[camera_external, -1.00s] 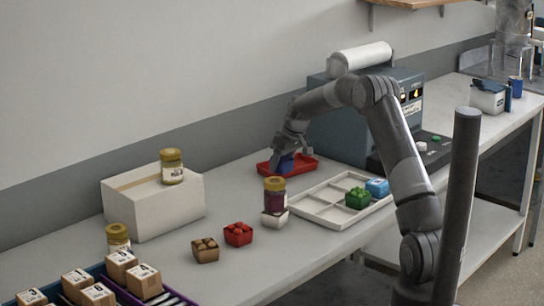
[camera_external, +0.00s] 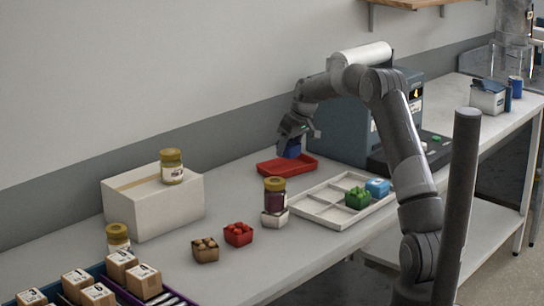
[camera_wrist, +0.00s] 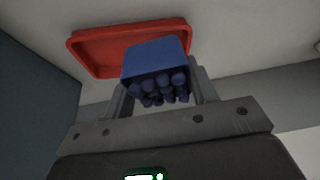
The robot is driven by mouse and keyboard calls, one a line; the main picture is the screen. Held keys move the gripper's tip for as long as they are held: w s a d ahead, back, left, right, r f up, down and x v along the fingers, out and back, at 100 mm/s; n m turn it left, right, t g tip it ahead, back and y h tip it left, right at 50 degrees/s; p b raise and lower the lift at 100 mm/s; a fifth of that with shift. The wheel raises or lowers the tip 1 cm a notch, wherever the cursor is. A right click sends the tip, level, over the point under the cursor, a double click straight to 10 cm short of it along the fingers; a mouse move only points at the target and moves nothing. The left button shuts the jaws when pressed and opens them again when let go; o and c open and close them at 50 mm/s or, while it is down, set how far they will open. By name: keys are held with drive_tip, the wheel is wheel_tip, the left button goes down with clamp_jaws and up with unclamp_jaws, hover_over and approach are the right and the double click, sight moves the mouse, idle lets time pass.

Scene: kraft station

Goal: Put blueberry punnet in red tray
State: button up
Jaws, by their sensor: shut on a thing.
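The blueberry punnet (camera_external: 292,148) is a small blue box held in my gripper (camera_external: 289,140), just above the red tray (camera_external: 275,167). In the wrist view the punnet (camera_wrist: 155,60) shows its blue side and dark blue berries, gripped between the fingers of my gripper (camera_wrist: 157,95). The red tray (camera_wrist: 90,55) lies beyond it on the table and looks empty where it shows; the punnet hides part of it. My gripper is shut on the punnet, which is apart from the tray.
A white divided tray (camera_external: 318,209) holds a green punnet (camera_external: 357,198) and a light blue one (camera_external: 377,188). A jar (camera_external: 275,192) stands on a white punnet nearby. Red (camera_external: 238,234) and brown (camera_external: 205,250) punnets sit in front. A grey machine (camera_external: 345,120) stands behind right.

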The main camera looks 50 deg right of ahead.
drive_tip(key=s+d+r, duration=0.5)
drive_tip(key=s, duration=0.2)
hover_over(278, 171)
drive_tip(key=s, duration=0.2)
drive_tip(key=f, duration=0.8)
drive_tip(key=shift+w+a+f, duration=0.1)
drive_tip(key=shift+w+f, duration=0.05)
drive_tip(key=shift+w, duration=0.05)
drive_tip(key=shift+f, duration=2.05)
drive_tip(key=o, duration=1.1)
drive_tip(key=shift+f, duration=0.15)
drive_tip(key=shift+c, duration=0.2)
